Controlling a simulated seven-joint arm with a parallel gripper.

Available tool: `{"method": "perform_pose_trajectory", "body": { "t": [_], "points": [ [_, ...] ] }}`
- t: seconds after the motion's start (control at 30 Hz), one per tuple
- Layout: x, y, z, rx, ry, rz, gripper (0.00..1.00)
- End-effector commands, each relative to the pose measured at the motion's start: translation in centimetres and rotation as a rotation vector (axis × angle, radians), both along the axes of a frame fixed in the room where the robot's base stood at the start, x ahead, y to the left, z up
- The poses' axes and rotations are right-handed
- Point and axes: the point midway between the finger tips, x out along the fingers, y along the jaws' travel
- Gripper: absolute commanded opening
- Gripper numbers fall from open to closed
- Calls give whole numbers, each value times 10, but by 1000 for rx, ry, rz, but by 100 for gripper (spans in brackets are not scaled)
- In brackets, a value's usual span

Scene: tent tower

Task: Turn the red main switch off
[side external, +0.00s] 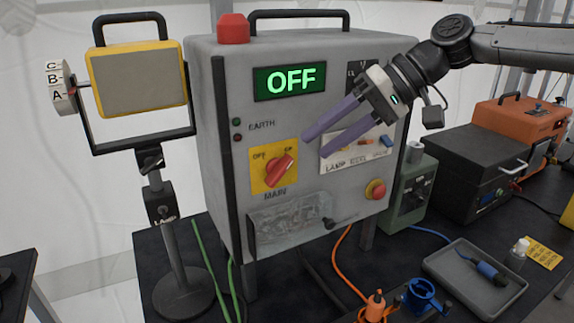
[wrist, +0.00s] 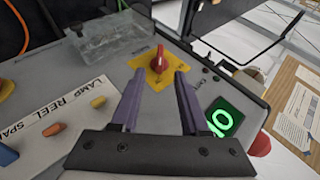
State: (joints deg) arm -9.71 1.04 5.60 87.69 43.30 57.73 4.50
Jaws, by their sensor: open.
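The red main switch (side external: 279,171) is a rotary knob on a yellow plate (side external: 261,184) on the front of a grey cabinet. OFF is printed at the plate's upper left, with ON seemingly at its upper right. The knob lies diagonally, its upper end toward the upper-right label. My gripper (side external: 316,146) is open and empty, its purple fingers up and right of the knob and apart from it. In the wrist view, the switch (wrist: 158,60) shows just beyond and between the fingertips (wrist: 159,73). The cabinet's display (side external: 290,80) reads OFF in green.
A labelled strip with small levers (side external: 357,152) lies behind my fingers. A red emergency button (side external: 375,189) and a clear cover (side external: 290,221) are lower on the cabinet. A lamp on a stand (side external: 139,79) is at left. Space before the yellow plate looks clear.

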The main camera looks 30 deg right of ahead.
Motion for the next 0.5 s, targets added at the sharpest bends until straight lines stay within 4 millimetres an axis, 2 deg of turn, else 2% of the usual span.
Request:
{"method": "perform_pose_trajectory", "body": {
  "t": [0.2,0.5],
  "points": [
    [16,29,-29,0,3,3,45],
    [29,50,-50,0,-1,1,45]
  ]
}}
